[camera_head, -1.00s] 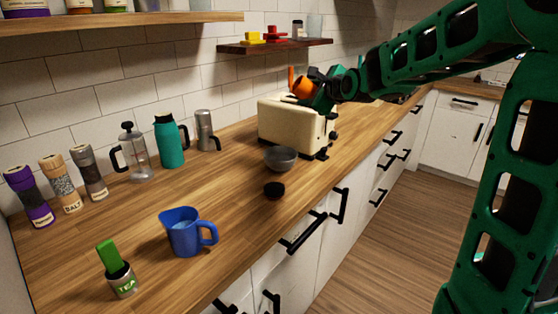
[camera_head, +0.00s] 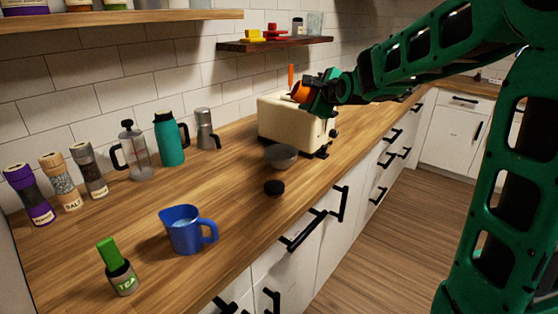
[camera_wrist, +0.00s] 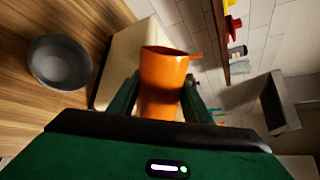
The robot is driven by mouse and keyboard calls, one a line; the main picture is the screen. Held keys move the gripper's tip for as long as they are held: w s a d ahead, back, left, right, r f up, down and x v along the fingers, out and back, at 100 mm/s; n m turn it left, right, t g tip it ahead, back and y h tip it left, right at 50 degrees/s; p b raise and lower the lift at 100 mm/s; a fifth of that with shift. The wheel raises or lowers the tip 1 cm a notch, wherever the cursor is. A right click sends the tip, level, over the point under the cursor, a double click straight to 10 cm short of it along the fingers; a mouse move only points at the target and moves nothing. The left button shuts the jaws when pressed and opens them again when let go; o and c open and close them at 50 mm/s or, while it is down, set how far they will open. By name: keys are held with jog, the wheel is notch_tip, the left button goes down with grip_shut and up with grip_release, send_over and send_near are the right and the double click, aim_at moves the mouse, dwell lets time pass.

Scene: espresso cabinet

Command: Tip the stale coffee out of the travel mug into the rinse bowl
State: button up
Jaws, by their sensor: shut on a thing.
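My gripper (camera_head: 309,94) is shut on the orange travel mug (camera_head: 299,92), above the front of the toaster. In the wrist view the mug (camera_wrist: 164,72) sits between the fingers (camera_wrist: 160,95), its open end pointing away from my palm. The mug looks tilted well over; its contents cannot be seen. The grey rinse bowl (camera_head: 281,161) stands on the counter in front of the toaster, below the mug. In the wrist view the bowl (camera_wrist: 60,64) is at the left, apart from the mug, and looks empty.
The cream toaster (camera_head: 287,122) stands close behind the bowl. A black disc (camera_head: 274,188) and a blue jug (camera_head: 185,232) are nearer. A teal bottle (camera_head: 169,140), a French press (camera_head: 134,155) and a steel pot (camera_head: 206,130) line the wall. A dark shelf (camera_head: 275,44) hangs above.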

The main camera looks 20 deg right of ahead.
jog(key=shift+a+f+n+h+p, duration=0.15)
jog(key=shift+f+n+h+p, duration=0.25)
jog(key=shift+f+n+p, duration=0.25)
dwell(0.7)
jog(key=shift+w+a+r+n+h+p, duration=0.15)
jog(key=shift+a+r+n+h+p, duration=0.25)
jog(key=shift+a+r+n, duration=0.35)
dwell(0.3)
jog(key=shift+a+f+n+g+h+p, duration=0.15)
jog(key=shift+f+n+p, duration=0.1)
jog(key=shift+f, duration=0.4)
jog(key=shift+a+f+n+g+h+p, duration=0.15)
jog(key=shift+f+p, duration=0.1)
jog(key=shift+f, duration=0.35)
jog(key=shift+a+f+n+h+p, duration=0.1)
jog(key=shift+f+n+h+p, duration=0.2)
jog(key=shift+n+h+p, duration=0.1)
dwell(0.6)
